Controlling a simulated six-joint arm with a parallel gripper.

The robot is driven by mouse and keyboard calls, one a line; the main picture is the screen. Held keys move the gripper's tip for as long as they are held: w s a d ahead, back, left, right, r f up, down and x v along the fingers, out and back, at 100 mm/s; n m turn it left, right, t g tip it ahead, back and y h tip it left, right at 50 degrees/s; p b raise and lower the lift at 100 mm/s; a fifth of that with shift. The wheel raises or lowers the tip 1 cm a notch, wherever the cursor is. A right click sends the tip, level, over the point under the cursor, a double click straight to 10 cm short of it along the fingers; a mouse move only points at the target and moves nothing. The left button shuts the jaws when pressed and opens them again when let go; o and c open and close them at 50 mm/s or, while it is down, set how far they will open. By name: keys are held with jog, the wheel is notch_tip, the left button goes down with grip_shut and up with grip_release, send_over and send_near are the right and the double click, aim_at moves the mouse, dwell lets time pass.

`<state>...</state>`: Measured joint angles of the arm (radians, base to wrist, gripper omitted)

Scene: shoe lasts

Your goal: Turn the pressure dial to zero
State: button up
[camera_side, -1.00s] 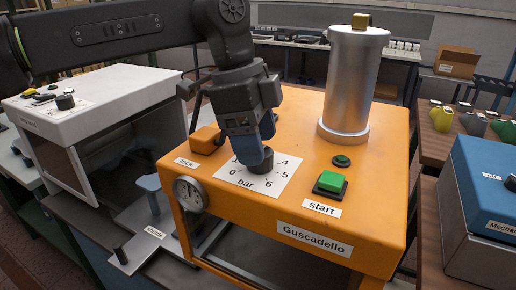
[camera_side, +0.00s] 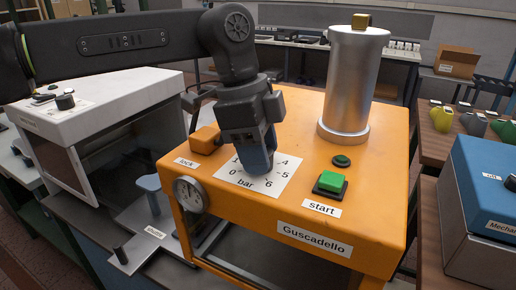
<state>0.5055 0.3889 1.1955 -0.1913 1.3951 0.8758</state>
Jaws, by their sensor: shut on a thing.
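The pressure dial's white scale plate (camera_side: 282,180) lies on top of the orange machine (camera_side: 300,130). I cannot see where the knob points. A round pressure gauge (camera_side: 189,194) sits on the machine's front left corner. Its needle is too small to read surely.
An orange lock block (camera_side: 206,139) stands just left of my gripper. The green start button (camera_side: 330,183) and a small dark green button (camera_side: 341,160) are to the right. A tall metal cylinder (camera_side: 352,80) stands behind. A blue machine (camera_side: 490,190) is at far right.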

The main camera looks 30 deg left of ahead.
jog(key=n, duration=0.4)
jog(key=shift+t, duration=0.4)
jog(key=n+t+y, duration=0.1)
jog(key=n, duration=0.3)
jog(key=shift+n, duration=0.4)
jog(key=n+y, duration=0.1)
jog(key=n, duration=0.2)
jog(key=shift+n, duration=0.4)
jog(key=n+y, duration=0.1)
jog(key=n, duration=0.3)
jog(key=o, duration=0.7)
jog(key=shift+c, duration=0.2)
